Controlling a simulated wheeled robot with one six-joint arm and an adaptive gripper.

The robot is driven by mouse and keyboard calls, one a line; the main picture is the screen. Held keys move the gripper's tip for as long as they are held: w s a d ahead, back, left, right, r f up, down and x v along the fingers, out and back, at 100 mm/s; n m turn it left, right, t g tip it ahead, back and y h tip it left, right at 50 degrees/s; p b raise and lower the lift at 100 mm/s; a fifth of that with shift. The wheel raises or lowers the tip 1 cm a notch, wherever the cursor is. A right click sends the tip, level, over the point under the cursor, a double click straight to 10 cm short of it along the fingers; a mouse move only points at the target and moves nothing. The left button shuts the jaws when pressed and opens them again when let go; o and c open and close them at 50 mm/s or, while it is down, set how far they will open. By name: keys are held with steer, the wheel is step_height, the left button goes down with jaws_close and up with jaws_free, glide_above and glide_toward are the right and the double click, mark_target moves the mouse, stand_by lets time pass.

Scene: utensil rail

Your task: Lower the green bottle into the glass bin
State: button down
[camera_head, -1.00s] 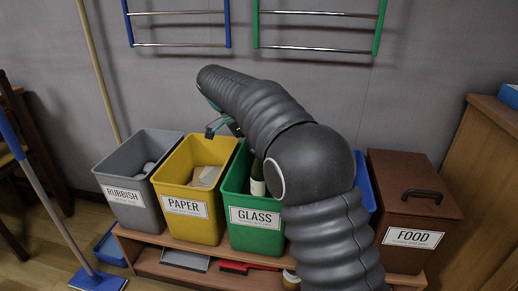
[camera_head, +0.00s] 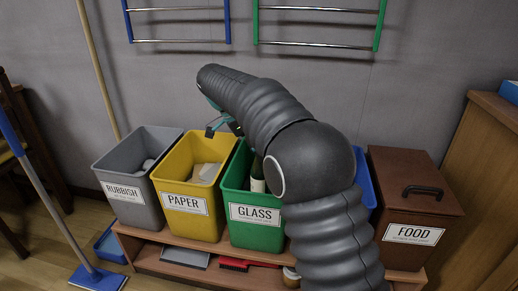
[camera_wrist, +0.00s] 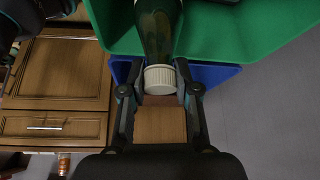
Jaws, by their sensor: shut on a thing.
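The green bottle (camera_wrist: 158,35) has a white cap and sits between the fingers of my gripper (camera_wrist: 161,77) in the wrist view. My gripper is shut on it near the cap end, and the body runs away from the camera over the green bin. In the head view a dark bottle with a pale label (camera_head: 258,184) shows inside the mouth of the green glass bin (camera_head: 256,237), partly hidden by my arm. My fingers are mostly hidden there. The bottle's lower end is out of sight, so I cannot tell whether it touches the bin floor.
The yellow paper bin (camera_head: 192,222) and grey rubbish bin (camera_head: 132,205) stand to the left. A blue bin (camera_head: 363,180) shows behind my arm, and the lidded brown food bin (camera_head: 405,250) stands right. Metal rails (camera_head: 316,50) hang on the wall above.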

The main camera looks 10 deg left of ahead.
steer(key=shift+f+b, duration=1.5)
steer(key=shift+f, duration=0.85)
stand_by(1.3)
steer(key=c, duration=0.8)
jaws_free()
steer(key=shift+o, duration=0.2)
